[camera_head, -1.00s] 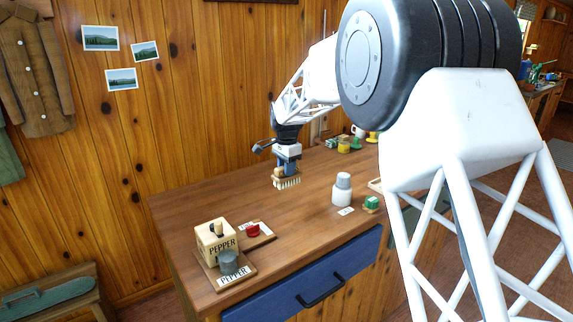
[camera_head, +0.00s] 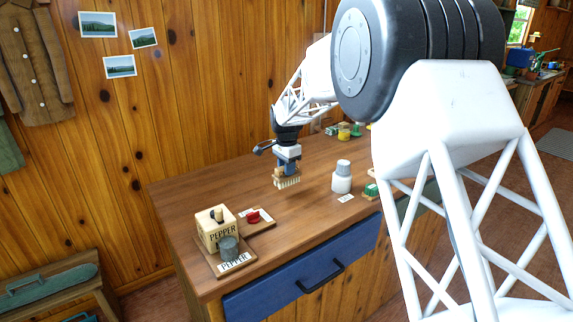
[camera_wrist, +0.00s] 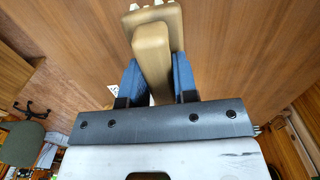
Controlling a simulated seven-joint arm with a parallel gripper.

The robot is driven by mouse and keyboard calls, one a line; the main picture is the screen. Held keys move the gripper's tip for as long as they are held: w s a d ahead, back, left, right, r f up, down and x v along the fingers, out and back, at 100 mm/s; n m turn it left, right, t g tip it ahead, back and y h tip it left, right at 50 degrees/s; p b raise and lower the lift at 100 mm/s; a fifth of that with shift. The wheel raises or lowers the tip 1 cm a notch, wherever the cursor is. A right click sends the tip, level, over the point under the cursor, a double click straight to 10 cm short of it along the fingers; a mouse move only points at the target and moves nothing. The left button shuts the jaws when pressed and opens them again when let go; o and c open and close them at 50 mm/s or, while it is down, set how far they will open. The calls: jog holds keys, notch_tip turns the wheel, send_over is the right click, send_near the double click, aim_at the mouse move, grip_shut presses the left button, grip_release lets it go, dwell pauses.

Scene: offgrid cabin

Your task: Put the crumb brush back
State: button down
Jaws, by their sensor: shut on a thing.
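My gripper (camera_head: 287,168) is shut on the crumb brush (camera_head: 288,182), which has pale bristles pointing down. It is over the middle of the wooden counter, left of a white bottle. I cannot tell whether the bristles touch the counter. In the wrist view, the blue fingers (camera_wrist: 153,80) close on both sides of the brush's tan wooden handle (camera_wrist: 152,52). The brush's head (camera_wrist: 160,16) shows at the top edge, with a little of its pale bristles beyond.
The white bottle (camera_head: 342,177) with a grey cap stands behind a small white label (camera_head: 345,198). A pepper box (camera_head: 215,228), a grey round-topped thing (camera_head: 228,247) and a red item (camera_head: 254,216) stand at the front left. Several small items line the back. The counter's middle (camera_head: 230,185) is clear.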

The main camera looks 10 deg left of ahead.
aim_at(286, 179)
jog(key=shift+f, duration=2.3)
jog(key=shift+f, duration=0.3)
jog(key=c, duration=0.8)
grip_release()
jog(key=shift+r, duration=0.1)
jog(key=shift+r, duration=3.8)
jog(key=shift+d, duration=0.1)
